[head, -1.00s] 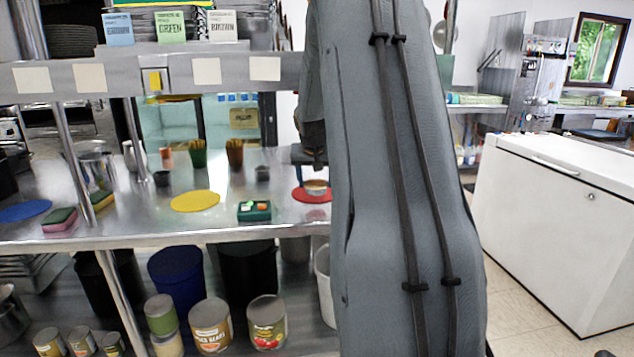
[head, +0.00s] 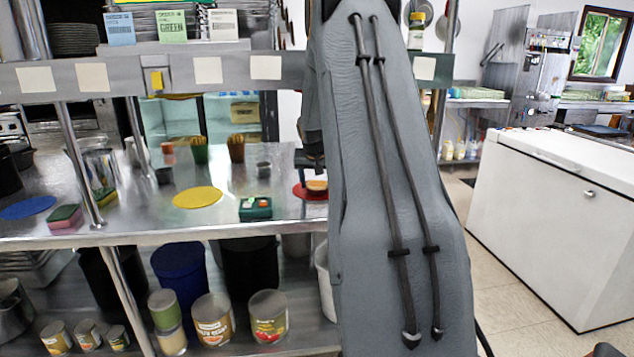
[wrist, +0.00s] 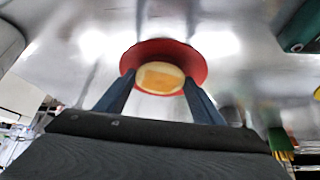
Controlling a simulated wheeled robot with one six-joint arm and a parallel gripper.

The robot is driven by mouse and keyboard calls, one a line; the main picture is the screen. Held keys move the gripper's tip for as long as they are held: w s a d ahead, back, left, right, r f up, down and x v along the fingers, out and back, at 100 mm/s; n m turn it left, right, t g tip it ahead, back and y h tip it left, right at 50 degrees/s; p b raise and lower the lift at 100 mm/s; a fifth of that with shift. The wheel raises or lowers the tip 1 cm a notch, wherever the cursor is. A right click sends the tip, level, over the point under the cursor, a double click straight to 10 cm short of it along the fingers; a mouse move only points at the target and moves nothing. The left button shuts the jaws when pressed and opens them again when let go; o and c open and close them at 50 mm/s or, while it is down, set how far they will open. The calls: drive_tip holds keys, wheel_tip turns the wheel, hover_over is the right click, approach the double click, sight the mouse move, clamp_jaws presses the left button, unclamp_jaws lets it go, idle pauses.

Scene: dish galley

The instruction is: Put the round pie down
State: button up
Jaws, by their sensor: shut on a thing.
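The round pie (head: 317,185) is small, with a pale golden top. It is at the red round mat (head: 300,191) on the steel counter, partly hidden by my arm in the head view. In the wrist view the pie (wrist: 160,77) is between the two dark fingertips of my gripper (wrist: 160,82), which is shut on it. The red mat (wrist: 160,50) shows behind and around it. I cannot tell whether the pie touches the mat or is just above it. In the head view my gripper (head: 313,168) is mostly hidden.
A yellow round mat (head: 198,197) and a blue one (head: 27,207) lie to the left on the counter. A dark green box (head: 255,208) stands near the front edge, left of the red mat. A small dark cup (head: 263,169) stands behind. A shelf rail runs above.

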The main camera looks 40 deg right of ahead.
drive_tip(key=o, duration=1.1)
drive_tip(key=shift+f, duration=0.1)
drive_tip(key=shift+o, duration=0.2)
drive_tip(key=shift+r, duration=0.35)
drive_tip(key=b+v, duration=0.1)
drive_tip(key=v, duration=1.1)
drive_tip(key=s+a+f+n+g+y, duration=0.1)
drive_tip(key=s+a+f, duration=0.2)
drive_tip(key=a, duration=0.4)
drive_tip(key=s+a+f+n+y, duration=0.1)
drive_tip(key=s+a+f+n, duration=0.15)
drive_tip(key=a, duration=0.55)
drive_tip(key=s+a+f+n+g+y, duration=0.1)
drive_tip(key=s+a+f, duration=0.2)
drive_tip(key=a, duration=0.4)
drive_tip(key=s+a+f+n+g, duration=0.1)
drive_tip(key=s+a+f, duration=0.2)
drive_tip(key=s+a, duration=0.4)
drive_tip(key=s+a+f+n+g+y, duration=0.1)
drive_tip(key=s+a+f+n, duration=0.1)
drive_tip(key=s+a, duration=0.6)
drive_tip(key=s+f, duration=0.1)
drive_tip(key=s, duration=0.3)
drive_tip(key=shift+a+f+g+y, duration=0.3)
drive_tip(key=shift+f+g, duration=0.05)
drive_tip(key=shift+g, duration=0.05)
drive_tip(key=shift+s+n, duration=0.15)
drive_tip(key=shift+n, duration=0.1)
